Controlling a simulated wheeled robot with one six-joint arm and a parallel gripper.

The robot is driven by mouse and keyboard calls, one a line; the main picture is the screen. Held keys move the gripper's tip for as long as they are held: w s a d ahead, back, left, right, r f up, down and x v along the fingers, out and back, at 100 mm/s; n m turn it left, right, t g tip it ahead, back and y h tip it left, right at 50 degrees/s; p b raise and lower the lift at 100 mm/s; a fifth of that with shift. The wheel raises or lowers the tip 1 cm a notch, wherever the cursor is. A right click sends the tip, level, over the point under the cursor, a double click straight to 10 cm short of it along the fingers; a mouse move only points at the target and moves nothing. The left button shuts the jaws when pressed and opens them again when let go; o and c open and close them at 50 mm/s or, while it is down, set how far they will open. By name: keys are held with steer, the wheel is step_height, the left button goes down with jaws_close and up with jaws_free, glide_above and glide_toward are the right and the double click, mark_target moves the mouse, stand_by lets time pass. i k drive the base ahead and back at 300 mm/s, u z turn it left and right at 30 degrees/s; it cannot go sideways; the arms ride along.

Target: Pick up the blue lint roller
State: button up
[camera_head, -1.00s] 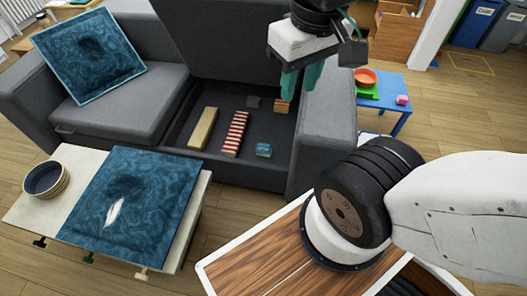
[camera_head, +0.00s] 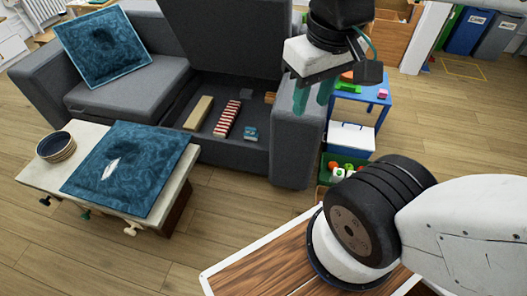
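I cannot make out a lint roller for certain in this view. A small blue item (camera_head: 250,133) lies in the open storage compartment of the grey sofa, too small to identify. My gripper (camera_head: 313,98) hangs at the upper middle, its two teal fingers pointing down with a gap between them. It is open and appears empty. In the picture the fingers overlap the sofa's right armrest.
A low table (camera_head: 38,174) at left bears a bowl (camera_head: 56,147) and a blue cushion (camera_head: 125,185) with a white patch. The compartment also holds a striped item (camera_head: 228,118) and a tan block (camera_head: 198,112). A blue side table (camera_head: 372,93) stands right. Floor between is clear.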

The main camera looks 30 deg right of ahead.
mark_target(249, 133)
steer(key=z, duration=0.2)
steer(key=k, duration=0.3)
steer(key=u, duration=1)
steer(key=i, duration=1.2)
steer(key=z, duration=0.6)
